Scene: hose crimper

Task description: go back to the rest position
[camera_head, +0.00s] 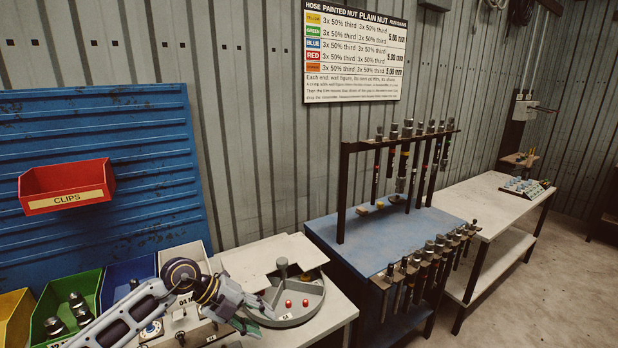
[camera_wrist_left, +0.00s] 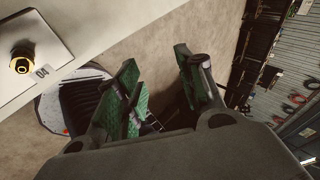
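My left arm comes in from the lower left in the head view. My left gripper (camera_head: 262,306) is over the near edge of the round grey tray (camera_head: 298,318) on the white bench. In the left wrist view my left gripper (camera_wrist_left: 165,85) has its two green-padded fingers spread apart, with nothing between them. A light plate marked 04 with a brass fitting (camera_wrist_left: 22,64) is at the upper left of that view, apart from the fingers. My right gripper is in neither view.
A red CLIPS bin (camera_head: 67,187) hangs on the blue panel (camera_head: 150,130). Green (camera_head: 66,306) and other coloured bins stand at the lower left. A blue table (camera_head: 400,236) holds a dark rack of hoses. A white bench (camera_head: 482,205) stands right, with open floor (camera_head: 560,280) beyond it.

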